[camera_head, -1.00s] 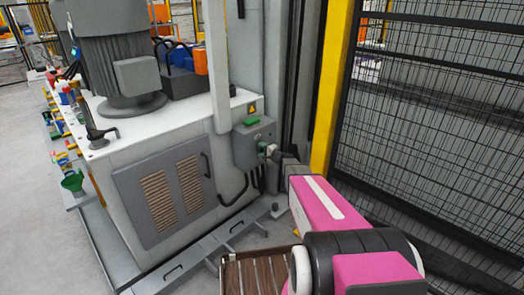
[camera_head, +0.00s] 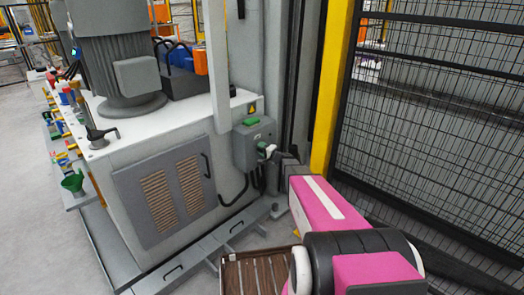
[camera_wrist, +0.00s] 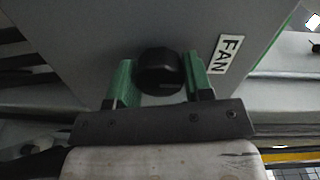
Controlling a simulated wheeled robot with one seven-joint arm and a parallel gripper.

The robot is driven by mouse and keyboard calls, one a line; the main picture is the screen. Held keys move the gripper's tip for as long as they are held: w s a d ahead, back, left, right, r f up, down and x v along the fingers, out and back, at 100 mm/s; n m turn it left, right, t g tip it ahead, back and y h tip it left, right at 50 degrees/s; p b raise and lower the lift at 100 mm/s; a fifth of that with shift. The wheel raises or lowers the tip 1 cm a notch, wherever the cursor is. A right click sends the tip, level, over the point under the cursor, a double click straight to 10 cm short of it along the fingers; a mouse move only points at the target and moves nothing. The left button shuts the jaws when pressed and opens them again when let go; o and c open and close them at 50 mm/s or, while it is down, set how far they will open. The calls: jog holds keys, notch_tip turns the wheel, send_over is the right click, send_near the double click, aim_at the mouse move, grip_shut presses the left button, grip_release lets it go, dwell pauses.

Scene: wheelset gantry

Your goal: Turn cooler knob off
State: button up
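The cooler's knob (camera_wrist: 160,71) is black and round, on a grey panel beside a white label (camera_wrist: 228,54) reading FAN, in the wrist view. My gripper (camera_wrist: 163,78) has its two green fingers on either side of the knob, spread about the knob's width. I see no clear grip on it. In the head view, my gripper (camera_head: 266,151) is at the front of the grey control box (camera_head: 247,153), which has a green part on top. The knob is hidden there by my gripper.
A yellow warning sign (camera_head: 252,108) is above the box. The white machine cabinet (camera_head: 128,150) stands to the left. A yellow post (camera_head: 330,95) and black mesh fence (camera_head: 440,110) stand close on the right of my arm.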

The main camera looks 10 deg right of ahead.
jog(key=shift+o, duration=1.4)
jog(key=v, duration=1.1)
jog(key=s+a+f+n+g, duration=0.2)
jog(key=s+a+n+g, duration=0.4)
jog(key=s+a+g, duration=0.45)
jog(key=s+d+r+n+g+h, duration=0.1)
jog(key=s+d+g+h, duration=0.3)
jog(key=s+h, duration=0.6)
jog(key=s+n, duration=0.1)
jog(key=s, duration=0.7)
jog(key=shift+n, duration=0.4)
